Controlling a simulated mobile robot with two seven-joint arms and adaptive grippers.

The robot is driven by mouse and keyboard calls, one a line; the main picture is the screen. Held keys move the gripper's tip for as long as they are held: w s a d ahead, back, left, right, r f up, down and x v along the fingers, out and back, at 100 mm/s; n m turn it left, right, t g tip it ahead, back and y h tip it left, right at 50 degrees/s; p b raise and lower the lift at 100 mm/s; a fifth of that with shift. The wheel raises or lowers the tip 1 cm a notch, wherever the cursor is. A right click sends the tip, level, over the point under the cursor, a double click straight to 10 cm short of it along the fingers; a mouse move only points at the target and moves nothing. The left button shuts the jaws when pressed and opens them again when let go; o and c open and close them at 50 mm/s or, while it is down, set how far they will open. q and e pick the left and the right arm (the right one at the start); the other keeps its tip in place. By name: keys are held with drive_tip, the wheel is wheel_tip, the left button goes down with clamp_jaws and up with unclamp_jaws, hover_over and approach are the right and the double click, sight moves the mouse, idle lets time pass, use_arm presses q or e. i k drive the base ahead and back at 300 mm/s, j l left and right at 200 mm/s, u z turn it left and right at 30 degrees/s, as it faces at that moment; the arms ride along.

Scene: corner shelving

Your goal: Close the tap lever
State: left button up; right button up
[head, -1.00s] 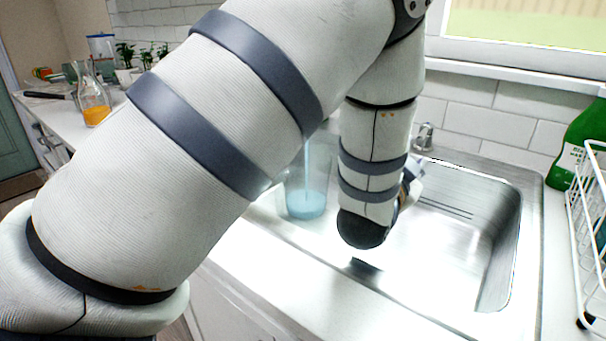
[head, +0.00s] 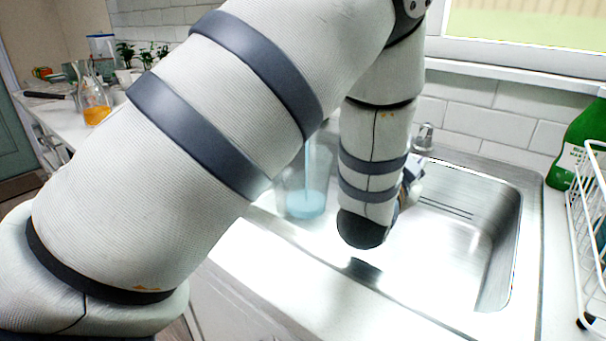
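A small metal tap part (head: 424,136) shows at the back edge of the sink, in front of the tiled wall. I cannot tell whether it is the lever; the rest of the tap is hidden behind my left arm. My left arm bends down over the left side of the sink. My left gripper (head: 413,173) is mostly hidden behind its wrist, just below the visible tap part in the picture. I cannot tell whether it touches the tap or how its fingers stand. My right gripper is out of view.
The steel sink basin (head: 455,240) looks empty on its right side. A clear container with blue contents (head: 305,200) stands left of my wrist. A green bottle (head: 578,145) and white wire rack (head: 588,220) stand at right. A carafe of orange liquid (head: 96,112) is far left.

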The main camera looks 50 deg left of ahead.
sight(425, 128)
drive_tip(key=j+z, duration=0.9)
drive_tip(key=k+l, duration=0.05)
drive_tip(key=l, duration=0.05)
